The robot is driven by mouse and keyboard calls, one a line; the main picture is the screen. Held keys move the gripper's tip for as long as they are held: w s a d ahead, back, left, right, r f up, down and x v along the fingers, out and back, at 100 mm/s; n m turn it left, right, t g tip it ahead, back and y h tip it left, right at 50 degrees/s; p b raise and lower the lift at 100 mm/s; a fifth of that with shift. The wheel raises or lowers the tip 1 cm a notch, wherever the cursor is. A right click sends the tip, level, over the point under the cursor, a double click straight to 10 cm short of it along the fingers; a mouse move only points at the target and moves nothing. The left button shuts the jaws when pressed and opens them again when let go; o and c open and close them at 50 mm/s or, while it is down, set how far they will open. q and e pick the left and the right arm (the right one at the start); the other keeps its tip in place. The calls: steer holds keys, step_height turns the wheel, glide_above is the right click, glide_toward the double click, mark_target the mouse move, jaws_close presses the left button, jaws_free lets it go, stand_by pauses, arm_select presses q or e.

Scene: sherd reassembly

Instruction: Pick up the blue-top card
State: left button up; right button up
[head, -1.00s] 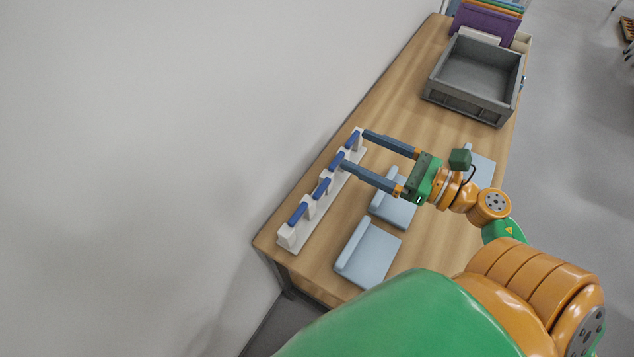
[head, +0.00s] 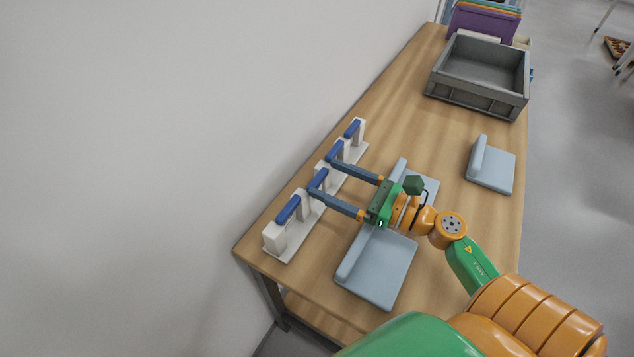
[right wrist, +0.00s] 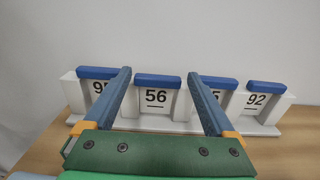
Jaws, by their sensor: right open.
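Several blue-top cards stand in a row in a white rack (right wrist: 285,101) along the wall side of the table. In the right wrist view the card marked 56 (right wrist: 156,97) is in the middle. A card partly reading 9 (right wrist: 97,86) is at left, its second digit hidden by a finger. The card marked 92 (right wrist: 258,100) is at far right, and another is mostly behind the right finger. My right gripper (head: 323,179) is open, its fingers pointing at the rack. In the right wrist view its fingers (right wrist: 158,75) appear either side of card 56. Contact cannot be told. My left gripper is out of view.
Light blue L-shaped stands (head: 378,272) lie on the wooden table under and beside my right arm, one (head: 492,170) apart at the right. A grey bin (head: 470,103) stands at the far end, with purple and other folders (head: 482,24) behind. The wall borders the rack.

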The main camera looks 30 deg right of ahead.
steer(key=x, duration=0.4)
steer(key=f+p+x, duration=0.1)
steer(key=x, duration=0.1)
steer(key=shift+w+a, duration=0.25)
steer(key=shift+a, duration=0.05)
steer(key=shift+s, duration=0.1)
steer(key=c, duration=1.1)
steer(key=shift+s+d+r, duration=0.2)
steer(key=shift+s+r, duration=0.05)
steer(key=s+d+r, duration=0.2)
steer(key=s, duration=0.2)
steer(key=s+d+r, duration=0.2)
steer(key=s+r, duration=0.1)
steer(key=s+d+r, duration=0.2)
steer(key=s, duration=0.2)
steer(key=shift+s+d+r, duration=0.25)
steer(key=shift+s+d, duration=0.05)
steer(key=shift+d, duration=0.1)
steer(key=shift+r, duration=0.1)
